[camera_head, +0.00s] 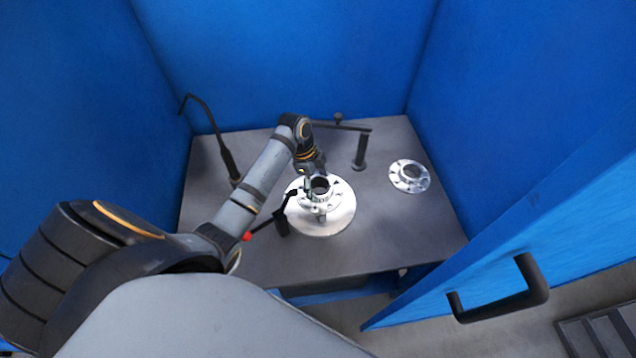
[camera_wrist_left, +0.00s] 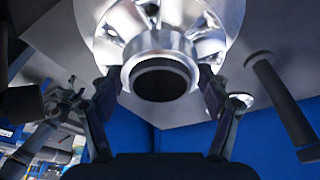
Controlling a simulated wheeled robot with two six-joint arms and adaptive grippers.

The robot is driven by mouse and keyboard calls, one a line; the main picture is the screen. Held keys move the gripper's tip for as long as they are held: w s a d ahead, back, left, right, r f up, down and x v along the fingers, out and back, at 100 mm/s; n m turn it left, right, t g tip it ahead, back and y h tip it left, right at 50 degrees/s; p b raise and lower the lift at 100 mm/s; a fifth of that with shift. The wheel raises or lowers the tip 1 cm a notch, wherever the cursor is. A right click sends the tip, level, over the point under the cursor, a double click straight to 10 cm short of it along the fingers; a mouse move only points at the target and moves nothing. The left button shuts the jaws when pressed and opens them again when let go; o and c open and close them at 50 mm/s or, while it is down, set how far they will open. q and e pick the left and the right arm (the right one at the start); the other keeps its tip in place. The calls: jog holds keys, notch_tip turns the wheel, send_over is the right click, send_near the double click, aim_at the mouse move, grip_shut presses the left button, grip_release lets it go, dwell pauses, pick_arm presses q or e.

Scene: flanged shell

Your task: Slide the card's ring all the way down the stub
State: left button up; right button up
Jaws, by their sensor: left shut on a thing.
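My left gripper (camera_head: 312,184) reaches over the middle of the table. In the left wrist view the two fingers (camera_wrist_left: 160,88) are shut on the outside of the round neck of a shiny metal flange ring (camera_wrist_left: 160,50), which has a dark round opening. In the head view this flange ring (camera_head: 322,200) sits over a wider silver disc (camera_head: 335,226); whether it touches the disc is unclear. I cannot make out a card. A stub inside the ring is not clearly visible. My right gripper is out of view.
A second silver flange (camera_head: 409,176) lies at the table's right. A dark bar with a red end (camera_head: 247,236) is beside the disc. Blue walls enclose the grey table (camera_head: 400,235).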

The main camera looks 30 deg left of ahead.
pick_arm(q)
jog(key=shift+f, duration=0.25)
jog(key=o, duration=1.7)
jog(key=shift+o, duration=0.6)
jog(key=shift+s, duration=0.1)
jog(key=shift+f, duration=0.15)
jog(key=v, duration=1.2)
jog(key=shift+d, duration=0.1)
